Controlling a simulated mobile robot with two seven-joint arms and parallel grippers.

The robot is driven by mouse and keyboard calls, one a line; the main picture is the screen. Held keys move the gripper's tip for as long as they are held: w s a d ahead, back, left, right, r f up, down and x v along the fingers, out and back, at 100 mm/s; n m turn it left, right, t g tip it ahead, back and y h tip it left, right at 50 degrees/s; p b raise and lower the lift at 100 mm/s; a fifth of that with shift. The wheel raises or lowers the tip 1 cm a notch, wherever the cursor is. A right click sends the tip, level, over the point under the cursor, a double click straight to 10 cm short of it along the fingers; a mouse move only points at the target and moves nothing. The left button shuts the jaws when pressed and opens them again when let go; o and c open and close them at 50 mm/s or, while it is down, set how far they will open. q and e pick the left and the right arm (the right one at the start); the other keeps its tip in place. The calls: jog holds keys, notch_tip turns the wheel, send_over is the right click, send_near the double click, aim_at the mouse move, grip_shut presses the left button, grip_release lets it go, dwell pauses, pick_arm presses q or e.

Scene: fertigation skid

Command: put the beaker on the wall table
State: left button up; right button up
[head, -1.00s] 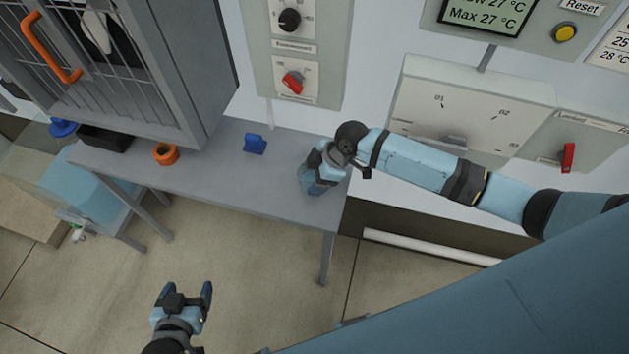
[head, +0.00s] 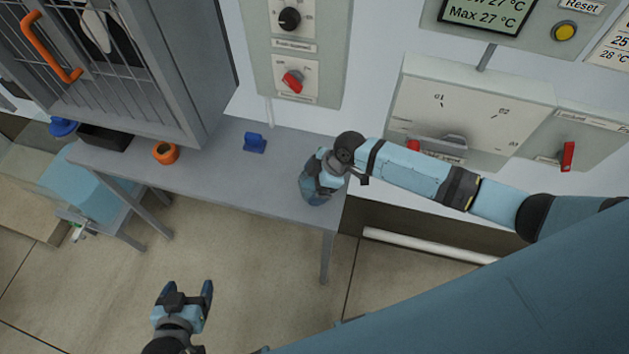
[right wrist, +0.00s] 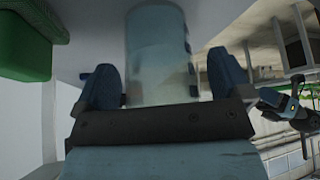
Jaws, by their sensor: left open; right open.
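The beaker (right wrist: 157,50), a clear see-through cylinder, shows in the right wrist view between the two fingers of my right gripper (right wrist: 164,78). A small gap shows on each side of it, so the gripper is open around it. My left gripper (head: 188,291) is open and empty, over the floor in front of the table.
On the table are a blue object (head: 255,144), an orange ring-shaped thing (head: 165,153) and a black box (head: 105,138). A barred cabinet (head: 120,75) is above its left part. Wall panels with knobs are behind. A green object (right wrist: 30,45) is left in the wrist view.

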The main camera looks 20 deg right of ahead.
jog(key=b+v, duration=0.1)
jog(key=v, duration=1.1)
jog(key=shift+r, duration=0.15)
jog(key=s+a+m+t, duration=0.1)
jog(key=s+a+m, duration=0.35)
jog(key=s, duration=0.45)
jog(key=s+d+r+m+t+h, duration=0.1)
jog(key=s+d+r+m+h, duration=0.15)
jog(key=s+d+m, duration=0.35)
jog(key=s+d+r+m+h, duration=0.1)
jog(key=s+d+m+h, duration=0.25)
jog(key=s, duration=0.45)
jog(key=w+a+f+t+y, duration=0.1)
jog(key=w+a+f+t, duration=0.2)
jog(key=f, duration=0.3)
jog(key=w+a+f+n+t+y+p, duration=0.1)
jog(key=w+a+f+t+y, duration=0.1)
jog(key=f, duration=0.4)
jog(key=shift+w+a+t, duration=0.6)
jog(key=shift+w+t, duration=0.3)
jog(key=shift+t, duration=0.3)
